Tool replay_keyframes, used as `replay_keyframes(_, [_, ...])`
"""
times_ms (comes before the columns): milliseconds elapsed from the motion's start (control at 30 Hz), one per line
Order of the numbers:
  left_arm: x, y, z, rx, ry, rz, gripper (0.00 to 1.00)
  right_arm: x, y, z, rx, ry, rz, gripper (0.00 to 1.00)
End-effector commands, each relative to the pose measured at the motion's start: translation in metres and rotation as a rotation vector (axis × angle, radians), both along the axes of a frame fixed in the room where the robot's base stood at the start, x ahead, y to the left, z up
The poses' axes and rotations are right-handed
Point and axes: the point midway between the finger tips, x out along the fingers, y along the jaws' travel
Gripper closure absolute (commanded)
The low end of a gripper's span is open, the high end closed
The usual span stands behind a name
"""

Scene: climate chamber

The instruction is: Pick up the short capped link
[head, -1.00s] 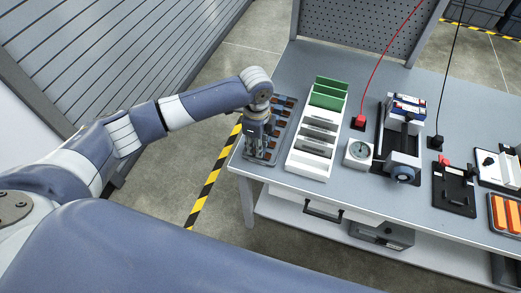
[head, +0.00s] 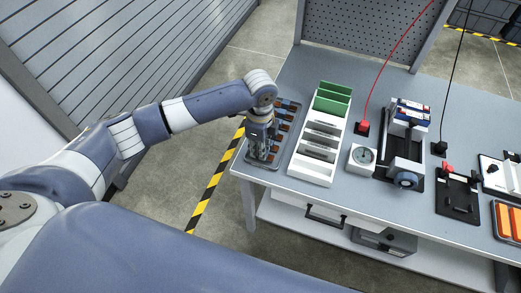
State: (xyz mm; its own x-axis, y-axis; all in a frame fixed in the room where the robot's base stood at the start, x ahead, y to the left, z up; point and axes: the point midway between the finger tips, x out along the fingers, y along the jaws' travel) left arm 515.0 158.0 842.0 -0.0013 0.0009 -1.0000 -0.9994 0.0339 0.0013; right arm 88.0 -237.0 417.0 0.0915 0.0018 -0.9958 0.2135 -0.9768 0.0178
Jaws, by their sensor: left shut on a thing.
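My left gripper (head: 261,153) points down over the dark rack (head: 283,131) at the left end of the bench. The rack holds several small links with brown ends (head: 283,115). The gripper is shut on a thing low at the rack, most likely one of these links. The gripper and wrist hide most of it, so I cannot tell its length or whether it is capped. I also cannot tell whether it is clear of the rack. My right gripper is not in view.
A white tray (head: 297,167) with green and grey plates stands right of the rack. Further right are a dial gauge (head: 362,157), a clamp fixture (head: 407,178), red (head: 362,128) and black (head: 439,149) plugs with cables, and an orange-filled tray (head: 494,218). A perforated panel (head: 365,30) stands behind.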

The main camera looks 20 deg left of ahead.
Motion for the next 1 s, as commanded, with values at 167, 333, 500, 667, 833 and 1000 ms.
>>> replay_keyframes(167, [-0.008, -0.002, 0.022, -0.001, 0.0, -0.004, 1.0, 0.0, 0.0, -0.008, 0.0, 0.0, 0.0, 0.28])
replay_keyframes(333, [-0.044, -0.01, 0.025, -0.001, 0.0, -0.005, 1.0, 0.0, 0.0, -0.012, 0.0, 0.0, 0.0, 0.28])
replay_keyframes(500, [-0.083, -0.018, 0.029, -0.003, -0.001, -0.005, 1.0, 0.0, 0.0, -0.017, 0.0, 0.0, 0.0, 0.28])
replay_keyframes(667, [-0.115, -0.025, 0.032, -0.002, 0.0, -0.004, 1.0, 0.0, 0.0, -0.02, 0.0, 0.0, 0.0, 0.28])
replay_keyframes(833, [-0.14, -0.03, 0.035, -0.002, -0.001, -0.003, 1.0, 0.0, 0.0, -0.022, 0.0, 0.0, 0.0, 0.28])
replay_keyframes(1000, [-0.153, -0.033, 0.037, -0.001, -0.002, -0.001, 1.0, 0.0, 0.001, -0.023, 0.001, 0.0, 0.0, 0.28])
